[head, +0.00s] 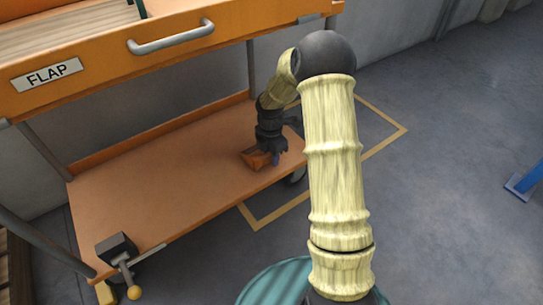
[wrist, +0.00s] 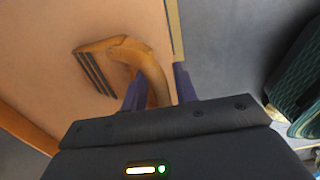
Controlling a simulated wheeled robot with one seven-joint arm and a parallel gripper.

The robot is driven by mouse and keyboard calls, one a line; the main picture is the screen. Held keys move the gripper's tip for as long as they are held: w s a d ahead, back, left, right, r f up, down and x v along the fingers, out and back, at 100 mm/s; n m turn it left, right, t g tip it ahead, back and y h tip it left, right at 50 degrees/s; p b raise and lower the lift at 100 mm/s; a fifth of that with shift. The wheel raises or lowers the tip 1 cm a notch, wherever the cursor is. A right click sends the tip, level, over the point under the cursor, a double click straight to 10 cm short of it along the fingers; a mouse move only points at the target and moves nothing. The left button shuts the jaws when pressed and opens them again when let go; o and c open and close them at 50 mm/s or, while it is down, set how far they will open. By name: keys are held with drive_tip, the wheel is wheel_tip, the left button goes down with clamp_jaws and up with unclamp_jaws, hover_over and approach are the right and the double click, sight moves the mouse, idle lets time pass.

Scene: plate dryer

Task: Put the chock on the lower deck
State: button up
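The orange chock (head: 256,159) is at the lower deck (head: 160,190), near its front edge towards the right end. In the wrist view the chock (wrist: 118,55) shows a dark ribbed face on the left and a curved arm that runs down between my fingers. My gripper (head: 274,158) points down at the chock. In the wrist view my gripper (wrist: 158,85) has one blue finger on each side of the curved arm. I cannot tell whether both fingers press on it. The chock seems to rest on the deck, but its underside is hidden.
A dark block with a yellow-knobbed lever (head: 133,291) sits at the deck's front left corner. Grey posts stand at the deck's corners. The deck's middle is clear.

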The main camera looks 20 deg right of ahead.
drive_tip(key=shift+o, duration=0.3)
drive_tip(key=shift+r, duration=0.1)
wheel_tip(320, 180, up, 6)
drive_tip(key=p, duration=0.5)
drive_tip(key=shift+w+r, duration=0.1)
drive_tip(key=shift+r, duration=0.15)
drive_tip(key=shift+r+p, duration=0.35)
drive_tip(key=shift+r, duration=0.1)
drive_tip(key=shift+a, duration=0.1)
drive_tip(key=shift+r, duration=0.1)
drive_tip(key=s+a+r+m+t, duration=0.1)
drive_tip(key=s+r+m, duration=0.4)
drive_tip(key=s+m, duration=0.5)
drive_tip(key=s+a+r+m+t, duration=0.1)
drive_tip(key=s+a+r+m, duration=0.1)
drive_tip(key=s+r+m, duration=0.4)
drive_tip(key=s+m, duration=0.5)
drive_tip(key=shift+a+r+m+t, duration=0.2)
drive_tip(key=shift+a+m+t, duration=0.1)
drive_tip(key=shift+t, duration=0.1)
